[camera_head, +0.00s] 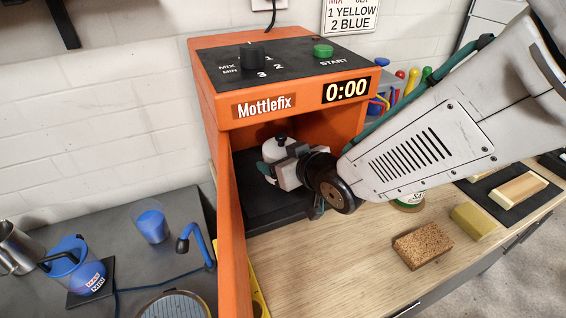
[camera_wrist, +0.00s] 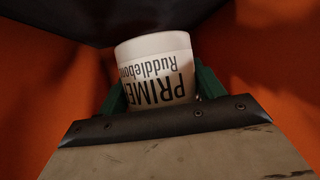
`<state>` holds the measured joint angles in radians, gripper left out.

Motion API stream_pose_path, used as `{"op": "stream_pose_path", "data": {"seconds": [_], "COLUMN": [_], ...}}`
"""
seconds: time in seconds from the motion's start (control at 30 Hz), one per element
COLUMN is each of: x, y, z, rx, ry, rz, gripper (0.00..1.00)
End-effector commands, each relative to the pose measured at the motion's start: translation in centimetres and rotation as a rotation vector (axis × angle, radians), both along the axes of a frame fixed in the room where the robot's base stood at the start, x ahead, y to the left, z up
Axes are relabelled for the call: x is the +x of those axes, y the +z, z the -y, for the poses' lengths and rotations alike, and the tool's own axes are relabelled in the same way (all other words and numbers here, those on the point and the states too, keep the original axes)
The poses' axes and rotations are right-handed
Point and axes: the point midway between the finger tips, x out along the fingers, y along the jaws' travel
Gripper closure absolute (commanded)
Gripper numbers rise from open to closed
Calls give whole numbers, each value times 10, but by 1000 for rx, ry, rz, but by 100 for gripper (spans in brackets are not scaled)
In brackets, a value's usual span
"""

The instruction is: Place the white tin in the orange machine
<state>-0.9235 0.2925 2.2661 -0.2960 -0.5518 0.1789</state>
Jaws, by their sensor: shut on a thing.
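The orange machine (camera_head: 208,88) stands on the wooden bench with its front opening uncovered and its door swung out to the left. My gripper (camera_head: 272,170) reaches into the opening from the right. It is shut on the white tin (camera_head: 282,148), which is inside the machine above or at its dark floor. In the wrist view the tin (camera_wrist: 155,50) sits between two green fingertips (camera_wrist: 158,88), its "PRIME" label upside down. I cannot tell whether the tin's bottom touches the floor. The machine's display reads 0:00.
A green START button (camera_head: 323,50) and a black dial (camera_head: 252,55) are on the machine's top. A brown sponge block (camera_head: 422,246) and a yellow block (camera_head: 473,222) lie on the bench at right.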

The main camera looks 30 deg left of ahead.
Motion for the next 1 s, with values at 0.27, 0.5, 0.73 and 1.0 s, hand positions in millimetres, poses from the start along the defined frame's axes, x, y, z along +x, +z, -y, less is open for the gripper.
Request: {"op": "stream_pose_path", "data": {"seconds": [0.27, 0.5, 0.73, 1.0], "x": [3, 2, 2, 2], "y": [-31, -35, -40, -39], "z": [-7, -8, -8, -8], "rx": [0, 3, 0, 0], "ry": [-3, 0, -1, -1], "rz": [-1, 1, 0, 0], "gripper": [70, 70, 27, 11]}}
